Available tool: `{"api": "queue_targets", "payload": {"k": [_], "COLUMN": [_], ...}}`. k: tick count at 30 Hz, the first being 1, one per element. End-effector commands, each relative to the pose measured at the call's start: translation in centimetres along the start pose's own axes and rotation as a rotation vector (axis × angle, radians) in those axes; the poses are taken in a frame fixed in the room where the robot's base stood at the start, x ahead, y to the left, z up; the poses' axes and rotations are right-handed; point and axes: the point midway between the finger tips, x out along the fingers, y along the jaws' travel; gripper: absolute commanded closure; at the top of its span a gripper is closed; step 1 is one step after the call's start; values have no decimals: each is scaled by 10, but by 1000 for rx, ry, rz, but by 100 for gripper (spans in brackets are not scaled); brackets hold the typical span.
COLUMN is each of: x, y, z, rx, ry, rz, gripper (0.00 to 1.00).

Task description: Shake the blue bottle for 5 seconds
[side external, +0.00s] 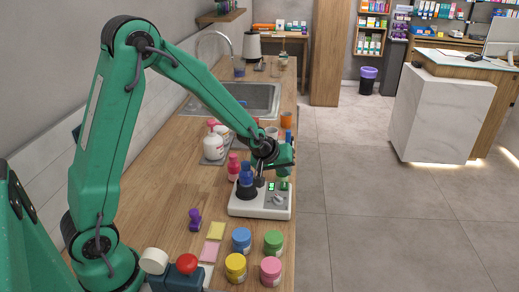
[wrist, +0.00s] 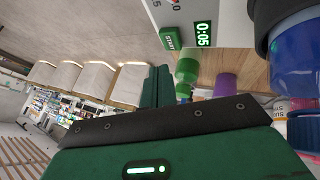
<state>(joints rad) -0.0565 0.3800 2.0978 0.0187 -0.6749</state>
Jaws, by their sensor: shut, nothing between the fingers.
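The blue bottle (side external: 246,176) stands on the left part of a white shaker device (side external: 262,206), its lower end in a dark round holder. In the wrist view the bottle (wrist: 296,62) is at the right edge, partly cut off. The device's green START button (wrist: 170,39) and display (wrist: 203,34) reading 0:05 show at the top of the wrist view. My gripper (side external: 283,172) is shut and empty over the right part of the device, beside the bottle and apart from it. Its tips are hard to make out.
Red-pink bottles (side external: 234,164) stand behind the device, and a white pump bottle (side external: 213,145) is farther left. Jars such as the yellow one (side external: 235,267) and the blue one (side external: 241,240) stand in front.

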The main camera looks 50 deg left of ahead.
Motion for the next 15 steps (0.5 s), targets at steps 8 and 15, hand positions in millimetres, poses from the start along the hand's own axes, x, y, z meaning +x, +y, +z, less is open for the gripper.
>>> {"api": "queue_targets", "payload": {"k": [8,15], "x": [12,13], "y": [-6,-6], "z": [7,8], "rx": [0,0], "ry": [-1,0], "rz": [-1,0], "gripper": [100,100]}}
